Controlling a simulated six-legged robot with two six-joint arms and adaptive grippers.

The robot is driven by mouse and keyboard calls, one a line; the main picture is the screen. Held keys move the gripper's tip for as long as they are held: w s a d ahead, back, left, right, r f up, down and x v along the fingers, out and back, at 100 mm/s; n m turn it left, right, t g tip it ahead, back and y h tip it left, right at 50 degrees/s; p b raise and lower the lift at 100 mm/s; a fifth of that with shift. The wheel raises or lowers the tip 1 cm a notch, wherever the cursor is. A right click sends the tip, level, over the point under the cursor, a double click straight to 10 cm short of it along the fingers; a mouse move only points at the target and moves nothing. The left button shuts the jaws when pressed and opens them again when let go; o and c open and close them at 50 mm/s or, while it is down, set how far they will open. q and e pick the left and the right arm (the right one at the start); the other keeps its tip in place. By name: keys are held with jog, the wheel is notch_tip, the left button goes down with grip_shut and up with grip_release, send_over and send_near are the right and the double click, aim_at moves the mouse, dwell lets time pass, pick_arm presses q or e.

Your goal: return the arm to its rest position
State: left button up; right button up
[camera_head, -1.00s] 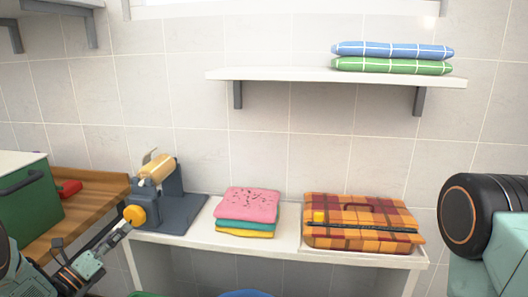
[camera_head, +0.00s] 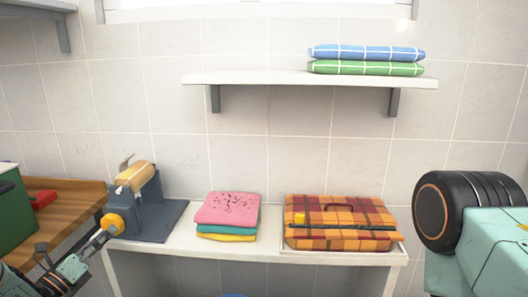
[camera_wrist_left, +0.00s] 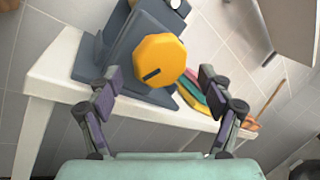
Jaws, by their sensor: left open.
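My left gripper (camera_head: 76,254) is low at the left of the head view. It is open, and nothing shows held in it. In the left wrist view its two fingers (camera_wrist_left: 160,88) stand wide apart. A yellow-orange knob (camera_head: 112,224) is close by the gripper. In the left wrist view the knob (camera_wrist_left: 162,60) appears between and beyond the fingertips; I cannot tell how far off. The knob is in front of a dark grey-blue stand (camera_head: 163,215) with a tan roll (camera_head: 135,176). My right gripper is not in view.
A white bench (camera_head: 190,243) carries a pink, teal and yellow towel stack (camera_head: 228,210) and an orange plaid case (camera_head: 340,224). A wall shelf (camera_head: 250,78) holds blue and green folded towels (camera_head: 365,60). A wooden surface (camera_head: 65,198) and green box (camera_head: 12,205) are at left.

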pick_arm(q)
jog(key=v, duration=1)
jog(key=w+d+r+n+y+b, duration=0.1)
jog(key=w+n+y+b, duration=0.2)
jog(key=n, duration=0.6)
jog(key=w+d+r+n+y+b, duration=0.1)
jog(key=w+d+n+y+b, duration=0.1)
jog(key=n, duration=0.7)
jog(key=w+d+r+n+t+y+b, duration=0.1)
jog(key=w+d+r+n+y+b, duration=0.1)
jog(key=w+n+y+b, duration=0.2)
jog(key=w+n+y, duration=0.1)
jog(key=n+y, duration=0.2)
jog(key=n, duration=0.3)
jog(key=shift+w+d, duration=0.2)
jog(key=shift+w, duration=0.05)
jog(key=shift+f, duration=0.1)
